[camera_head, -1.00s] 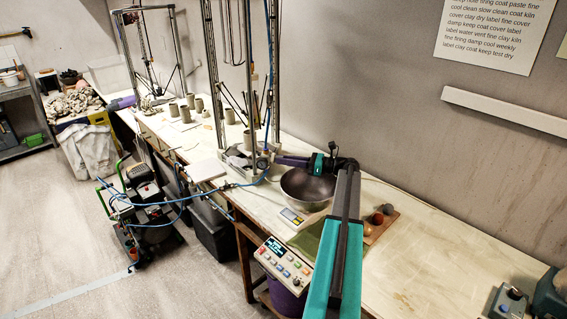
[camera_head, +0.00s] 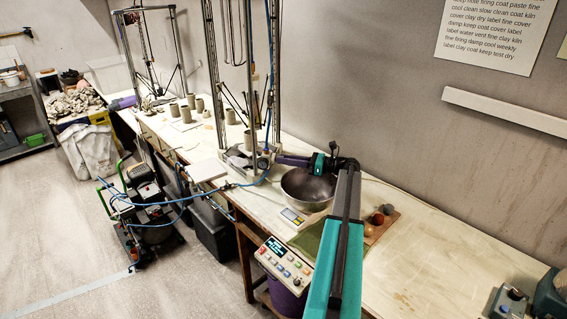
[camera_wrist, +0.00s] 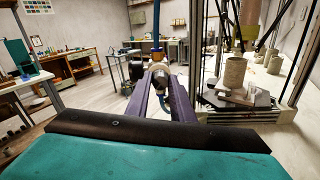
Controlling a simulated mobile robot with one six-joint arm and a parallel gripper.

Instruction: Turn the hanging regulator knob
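The hanging regulator (camera_head: 262,162) shows in the head view at the foot of the near metal frame, with a blue hose on it. In the wrist view the regulator (camera_wrist: 157,68) hangs straight ahead below a blue tube. My gripper (camera_wrist: 160,82) reaches toward it with two purple fingers, which stand apart with the regulator's near part between their tips. Whether the fingers press on the knob cannot be told. In the head view my gripper (camera_head: 280,160) lies level beside the regulator, on its right. The knob itself is mostly hidden there.
A metal bowl (camera_head: 306,186) stands on the bench below my arm, beside a small scale (camera_head: 294,216). The near metal frame (camera_head: 211,70) rises close to the regulator. Grey clay cylinders (camera_head: 230,116) stand farther back. A button panel (camera_head: 284,264) hangs at the bench's front edge.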

